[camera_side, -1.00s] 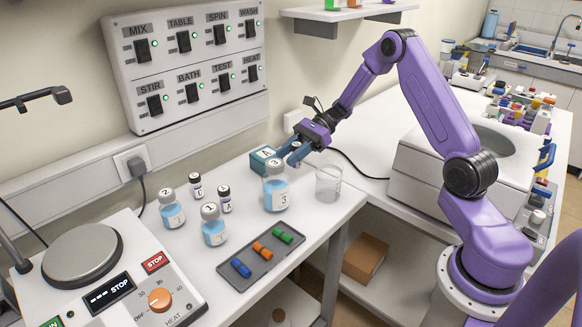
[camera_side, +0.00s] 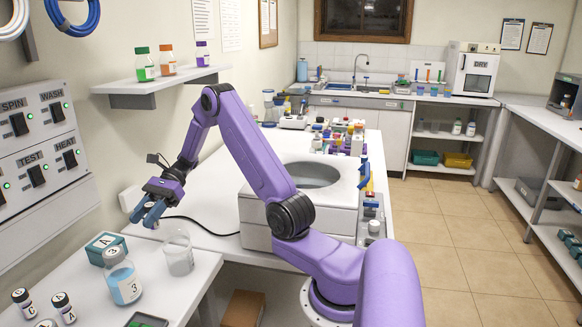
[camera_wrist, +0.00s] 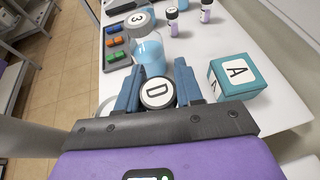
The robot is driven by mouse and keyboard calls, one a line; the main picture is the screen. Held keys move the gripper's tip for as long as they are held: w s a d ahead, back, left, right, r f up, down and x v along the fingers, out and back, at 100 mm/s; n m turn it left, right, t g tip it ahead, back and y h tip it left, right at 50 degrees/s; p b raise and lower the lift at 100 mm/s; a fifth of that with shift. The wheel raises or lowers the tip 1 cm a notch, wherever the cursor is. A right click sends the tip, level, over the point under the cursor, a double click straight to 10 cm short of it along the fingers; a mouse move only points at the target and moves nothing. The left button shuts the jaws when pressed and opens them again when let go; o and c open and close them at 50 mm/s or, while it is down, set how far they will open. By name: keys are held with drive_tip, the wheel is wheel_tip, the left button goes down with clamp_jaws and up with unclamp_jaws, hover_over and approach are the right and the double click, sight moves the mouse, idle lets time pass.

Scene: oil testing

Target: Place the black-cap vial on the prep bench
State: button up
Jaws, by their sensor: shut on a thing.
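My gripper (camera_side: 150,214) is shut on a vial with a round black-rimmed cap marked D (camera_wrist: 157,92). The wrist view shows the cap between the two blue fingers; the vial's body is mostly hidden. In the side view the gripper is behind the teal box A and the glass beaker, near the back end of the white front bench (camera_side: 175,295). I cannot tell its exact height. Two other small black-capped vials stand on that bench at the lower left, one (camera_side: 24,302) beside the other (camera_side: 63,308).
Bottle 3 (camera_side: 124,284), the teal box A (camera_side: 103,254) and the clear beaker (camera_side: 179,256) stand close together on the front bench. A large white machine (camera_side: 262,215) stands right of the gripper. A shelf (camera_side: 160,85) with small bottles hangs above.

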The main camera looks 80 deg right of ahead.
drive_tip(key=s+d+f+n+g+h, duration=0.4)
drive_tip(key=s+d+n+g+h, duration=0.1)
drive_tip(key=s+d+n+g, duration=0.3)
drive_tip(key=s+d+f+n+g+h, duration=0.45)
drive_tip(key=d+n+g, duration=0.25)
drive_tip(key=d+n, duration=0.2)
drive_tip(key=w+d+r+n+t+h, duration=0.2)
drive_tip(key=w+d+n+t+h, duration=0.15)
drive_tip(key=d+n+h, duration=0.3)
drive_tip(key=w+d+r+n+t+h, duration=0.2)
drive_tip(key=w+d+n+h, duration=0.35)
drive_tip(key=n+h, duration=0.25)
drive_tip(key=shift+m, duration=0.25)
drive_tip(key=f, duration=0.9)
drive_tip(key=shift+s+d+f, duration=0.15)
drive_tip(key=shift+s, duration=0.15)
drive_tip(key=shift+f, duration=0.15)
